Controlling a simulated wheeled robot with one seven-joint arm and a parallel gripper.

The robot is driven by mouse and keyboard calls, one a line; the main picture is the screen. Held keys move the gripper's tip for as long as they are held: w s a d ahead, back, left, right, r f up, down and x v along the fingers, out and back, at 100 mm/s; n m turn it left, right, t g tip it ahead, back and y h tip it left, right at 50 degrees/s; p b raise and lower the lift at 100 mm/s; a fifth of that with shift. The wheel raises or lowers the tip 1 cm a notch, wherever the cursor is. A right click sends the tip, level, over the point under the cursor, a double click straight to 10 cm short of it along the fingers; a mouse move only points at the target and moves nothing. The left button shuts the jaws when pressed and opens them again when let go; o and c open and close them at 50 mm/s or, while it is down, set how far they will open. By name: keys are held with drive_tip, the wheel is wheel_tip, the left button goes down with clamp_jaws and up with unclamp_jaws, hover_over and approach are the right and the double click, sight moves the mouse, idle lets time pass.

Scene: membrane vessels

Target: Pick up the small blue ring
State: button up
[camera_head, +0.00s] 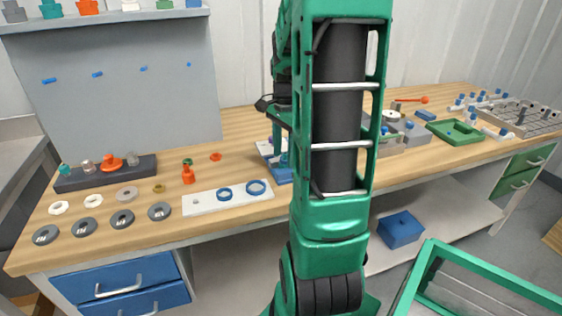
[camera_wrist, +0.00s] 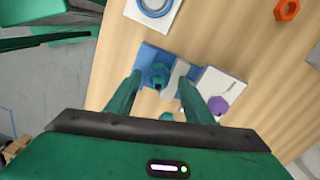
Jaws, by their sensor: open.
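The small blue ring (camera_head: 224,194) lies on a white plate (camera_head: 212,204) on the wooden bench in the head view. A larger blue ring (camera_head: 256,187) lies to its right on the same plate. In the wrist view one blue ring, apparently the larger one (camera_wrist: 157,5), is cut by the top edge; the smaller one is not seen there. My gripper (camera_wrist: 160,78) is open, with its fingers above a blue fixture (camera_wrist: 152,58) that holds a teal-blue knob. Nothing shows clearly held between the fingers. In the head view my arm covers the gripper's surroundings.
Several grey and white rings (camera_head: 160,211) lie left of the plate. An orange bottle-like piece (camera_head: 188,174) stands behind it. A dark block (camera_head: 105,172) with knobs is at the back left. A green tray (camera_head: 455,132) lies far right.

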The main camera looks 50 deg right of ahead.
drive_tip(key=c, duration=1.1)
drive_tip(key=shift+r, duration=0.8)
wheel_tip(320, 180, up, 3)
drive_tip(key=shift+f, duration=0.2)
drive_tip(key=s+a+r, duration=0.2)
drive_tip(key=a+r, duration=0.8)
drive_tip(key=a, duration=0.1)
drive_tip(key=shift+a+r, duration=0.3)
drive_tip(key=shift+r, duration=0.1)
